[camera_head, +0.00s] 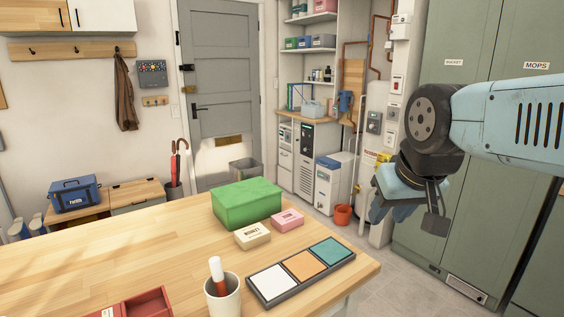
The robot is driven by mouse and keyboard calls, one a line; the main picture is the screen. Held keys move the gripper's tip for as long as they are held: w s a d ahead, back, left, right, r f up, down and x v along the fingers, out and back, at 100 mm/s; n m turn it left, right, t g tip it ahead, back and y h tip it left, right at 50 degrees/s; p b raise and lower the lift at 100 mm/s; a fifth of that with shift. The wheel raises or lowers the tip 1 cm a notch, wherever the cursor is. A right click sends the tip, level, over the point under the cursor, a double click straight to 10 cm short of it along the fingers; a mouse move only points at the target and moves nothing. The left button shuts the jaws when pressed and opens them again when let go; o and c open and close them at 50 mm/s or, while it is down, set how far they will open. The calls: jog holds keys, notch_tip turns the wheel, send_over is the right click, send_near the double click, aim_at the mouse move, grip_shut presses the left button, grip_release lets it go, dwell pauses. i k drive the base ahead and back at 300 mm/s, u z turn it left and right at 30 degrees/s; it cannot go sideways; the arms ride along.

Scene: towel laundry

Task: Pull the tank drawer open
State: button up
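My gripper (416,205) hangs in the air at the right, in front of the tall green cabinets, with its fingers pointing down. Nothing is seen held in it, but its angle hides whether the fingers are apart. A white floor unit (331,185) with a bluish top stands against the back wall, well beyond the table and left of my gripper. A taller grey-white unit (306,152) with a dark front panel stands beside it. I cannot tell which of these has the tank drawer. No drawer is seen pulled out on either.
A wooden table (130,255) fills the foreground, bearing a green box (246,203), a tile tray (302,271) and a cup (222,296). A red-orange bucket (343,215) stands on the floor near the white unit. Tall green cabinets (440,160) line the right. Some grey floor is clear between.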

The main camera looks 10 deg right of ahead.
aim_at(290, 158)
jog(key=z, duration=1.55)
jog(key=i, duration=3.05)
jog(key=u, duration=2.4)
